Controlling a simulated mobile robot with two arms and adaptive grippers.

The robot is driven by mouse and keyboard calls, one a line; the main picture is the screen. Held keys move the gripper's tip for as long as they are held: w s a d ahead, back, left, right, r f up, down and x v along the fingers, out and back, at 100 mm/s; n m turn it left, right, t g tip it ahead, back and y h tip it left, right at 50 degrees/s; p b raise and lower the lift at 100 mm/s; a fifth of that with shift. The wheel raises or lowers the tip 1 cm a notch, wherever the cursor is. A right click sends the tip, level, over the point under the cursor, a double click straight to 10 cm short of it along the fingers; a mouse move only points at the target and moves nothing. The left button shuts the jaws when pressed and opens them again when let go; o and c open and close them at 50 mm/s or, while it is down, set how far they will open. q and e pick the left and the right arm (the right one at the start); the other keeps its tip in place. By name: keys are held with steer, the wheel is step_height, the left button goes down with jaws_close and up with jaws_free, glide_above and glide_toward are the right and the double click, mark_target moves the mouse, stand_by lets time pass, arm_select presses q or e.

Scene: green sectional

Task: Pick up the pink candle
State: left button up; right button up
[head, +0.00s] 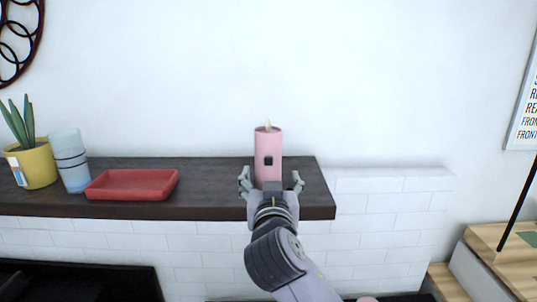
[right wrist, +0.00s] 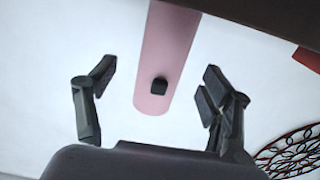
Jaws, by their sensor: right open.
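The pink candle (head: 268,148) stands upright on the dark mantel shelf (head: 220,173), near its right end. It has a pale wick on top and a small black square mark on its side. My right gripper (head: 271,181) is open in front of the candle's lower part, with one finger to each side. In the right wrist view the candle (right wrist: 168,55) shows between the open fingers (right wrist: 160,85), and no finger touches it there. How far the fingers reach around it I cannot tell. My left gripper is out of view.
A red tray (head: 132,185), a light blue cup (head: 70,160) and a yellow pot with a plant (head: 35,165) stand left on the shelf. Shelf between tray and candle is clear. The white wall is behind; a white brick ledge (head: 395,185) is at right.

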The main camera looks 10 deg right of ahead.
mark_target(269, 169)
steer(key=shift+w+d, duration=0.15)
steer(key=shift+w, duration=0.8)
steer(key=w+p, duration=0.2)
steer(key=w, duration=0.1)
steer(key=w+p, duration=0.1)
steer(key=shift+w+d+r, duration=0.2)
steer(key=shift+w+d, duration=0.1)
steer(key=shift+w, duration=0.05)
steer(key=shift+w+d+f, duration=0.1)
steer(key=shift+w+f, duration=0.05)
steer(key=shift+w, duration=0.2)
steer(key=c, duration=1.5)
steer(key=shift+o, duration=0.2)
step_height(269, 169, up, 20)
steer(key=b, duration=0.3)
steer(key=shift+b, duration=0.35)
steer(key=shift+f, duration=0.1)
